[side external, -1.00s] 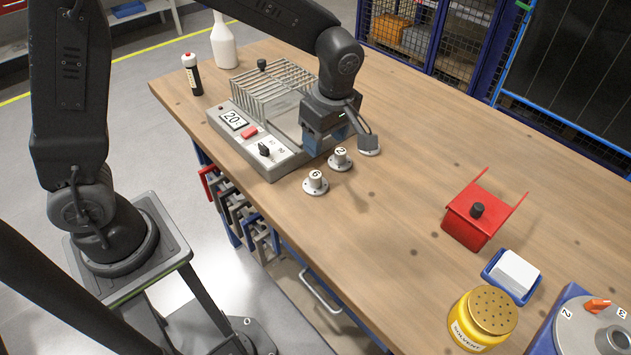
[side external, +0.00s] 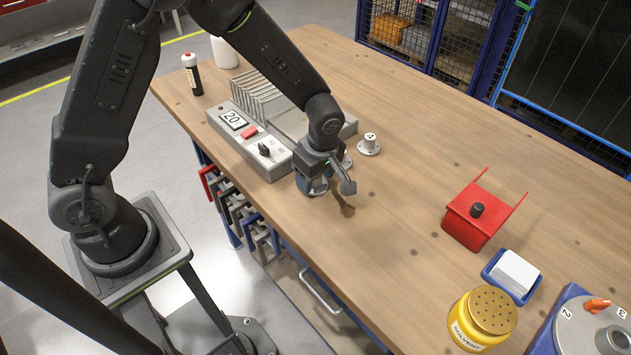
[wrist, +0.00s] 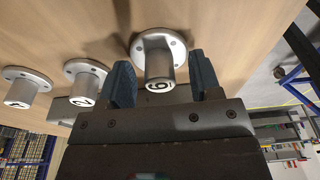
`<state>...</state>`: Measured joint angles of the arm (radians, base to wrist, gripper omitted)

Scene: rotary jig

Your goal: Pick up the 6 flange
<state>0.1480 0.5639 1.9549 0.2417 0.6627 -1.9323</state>
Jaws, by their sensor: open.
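The 6 flange (wrist: 158,55) is a silvery cylinder on a round base with holes, its number showing in the wrist view. It stands on the bench between the two dark blue fingers of my gripper (wrist: 162,80), which are open with one finger on each side. A gap shows on both sides of it. In the side view my gripper (side external: 316,182) is low over the bench and hides most of this flange. The 2 flange (wrist: 84,80) and the 4 flange (wrist: 25,87) stand in a row beside it. The 4 flange also shows in the side view (side external: 369,146).
The grey machine with a 20 display (side external: 234,121) and a wire rack stands just left of my gripper. A red box (side external: 470,222), a blue tray with a white block (side external: 513,273), and a yellow solvent can (side external: 483,318) are at the right. The bench between is clear.

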